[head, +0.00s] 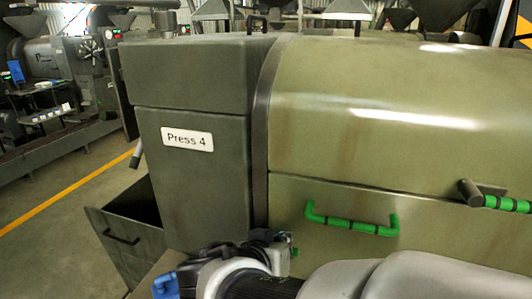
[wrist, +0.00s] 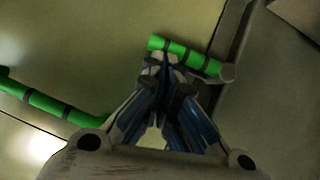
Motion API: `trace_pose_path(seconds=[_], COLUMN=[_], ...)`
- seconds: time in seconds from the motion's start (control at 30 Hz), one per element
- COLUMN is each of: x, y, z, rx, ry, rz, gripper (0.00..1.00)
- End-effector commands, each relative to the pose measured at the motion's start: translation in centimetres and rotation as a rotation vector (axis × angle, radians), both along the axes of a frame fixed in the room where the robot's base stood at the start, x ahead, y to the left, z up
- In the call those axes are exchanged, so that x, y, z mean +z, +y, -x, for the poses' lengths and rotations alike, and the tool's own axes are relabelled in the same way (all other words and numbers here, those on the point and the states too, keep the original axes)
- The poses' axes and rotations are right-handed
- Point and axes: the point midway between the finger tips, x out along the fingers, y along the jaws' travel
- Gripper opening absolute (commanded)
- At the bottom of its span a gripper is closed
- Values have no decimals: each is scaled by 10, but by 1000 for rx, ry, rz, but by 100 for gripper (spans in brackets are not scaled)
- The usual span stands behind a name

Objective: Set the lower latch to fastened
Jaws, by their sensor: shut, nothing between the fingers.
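The lower latch has a green grip with dark bands (wrist: 205,64) and a grey pivot at its right end in the wrist view. It lies across the pale panel, with its pivot by the dark strip at the panel's edge. In the head view only a small green piece (head: 294,253), seemingly this latch, shows beside my gripper; the rest is hidden. My gripper (wrist: 164,58) is shut and empty. Its fingertips overlap the grip's left part in the wrist view; I cannot tell whether they touch it. In the head view my dark gripper (head: 268,237) is low in front of the press.
A green U-shaped handle (head: 350,223) is on the lower door, left in the wrist view (wrist: 50,105). Another green-gripped latch (head: 507,204) is at the right. The "Press 4" housing (head: 195,190) and an open bin (head: 125,240) stand at the left. Floor (head: 50,215) is clear beyond.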

Motion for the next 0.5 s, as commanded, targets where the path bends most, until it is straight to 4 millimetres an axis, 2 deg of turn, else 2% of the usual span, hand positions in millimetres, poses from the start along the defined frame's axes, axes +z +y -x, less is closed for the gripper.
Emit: trace_pose_path(seconds=[0.3, 0.5], x=[36, 53], y=[27, 37], z=[49, 74], rx=[8, 4], ry=[-3, -1], rz=[-6, -3], gripper=[0, 0])
